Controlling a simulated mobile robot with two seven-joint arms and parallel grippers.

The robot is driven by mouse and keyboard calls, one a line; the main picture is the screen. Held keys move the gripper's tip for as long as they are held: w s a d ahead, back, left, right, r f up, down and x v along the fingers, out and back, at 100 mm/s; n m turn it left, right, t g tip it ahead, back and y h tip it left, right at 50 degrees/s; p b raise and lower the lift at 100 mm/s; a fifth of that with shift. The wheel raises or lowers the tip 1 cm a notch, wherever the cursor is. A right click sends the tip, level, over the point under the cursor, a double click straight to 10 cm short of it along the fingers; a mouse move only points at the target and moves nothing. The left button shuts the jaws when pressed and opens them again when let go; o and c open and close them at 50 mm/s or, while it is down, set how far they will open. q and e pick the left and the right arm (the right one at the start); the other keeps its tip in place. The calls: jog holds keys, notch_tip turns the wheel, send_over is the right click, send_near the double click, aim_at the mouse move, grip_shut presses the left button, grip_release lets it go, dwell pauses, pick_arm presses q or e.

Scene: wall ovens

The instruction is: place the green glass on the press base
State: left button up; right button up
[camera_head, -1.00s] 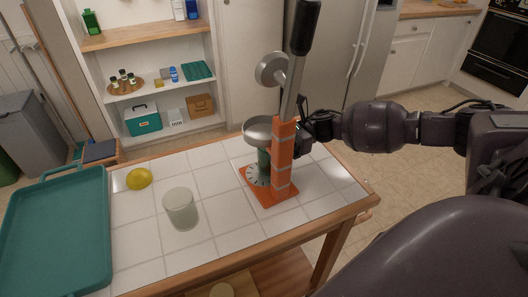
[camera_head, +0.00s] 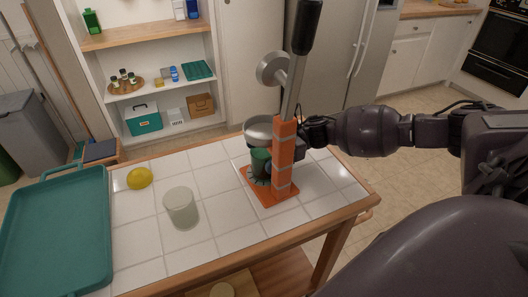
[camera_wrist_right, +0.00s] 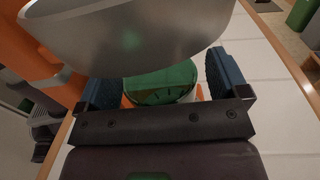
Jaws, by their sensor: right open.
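The green glass (camera_head: 260,160) stands upright at the orange press base (camera_head: 262,190), under the press's metal bowl (camera_head: 258,130). The press column hides part of it, and I cannot tell exactly how its bottom sits. My right gripper (camera_head: 272,168) reaches in from the right behind the column, mostly hidden. In the right wrist view my open gripper (camera_wrist_right: 163,88) has its blue pads on either side of the green glass (camera_wrist_right: 162,82), with a visible gap at the right pad. The metal bowl (camera_wrist_right: 130,35) hangs just above the glass. My left gripper is not in view.
The press lever (camera_head: 298,70) rises above the orange column (camera_head: 284,160). A clear glass (camera_head: 181,208) and a yellow lemon (camera_head: 139,178) stand to the left on the tiled top. A teal tray (camera_head: 60,235) lies at the far left. Tiles between are clear.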

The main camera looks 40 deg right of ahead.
jog(key=shift+d, duration=0.3)
jog(key=d, duration=0.3)
jog(key=s+d, duration=0.1)
jog(key=d, duration=0.3)
jog(key=d+b, duration=0.1)
jog(key=d, duration=0.2)
jog(key=shift+s+d, duration=0.2)
jog(key=shift+s, duration=0.1)
jog(key=shift+d, duration=0.45)
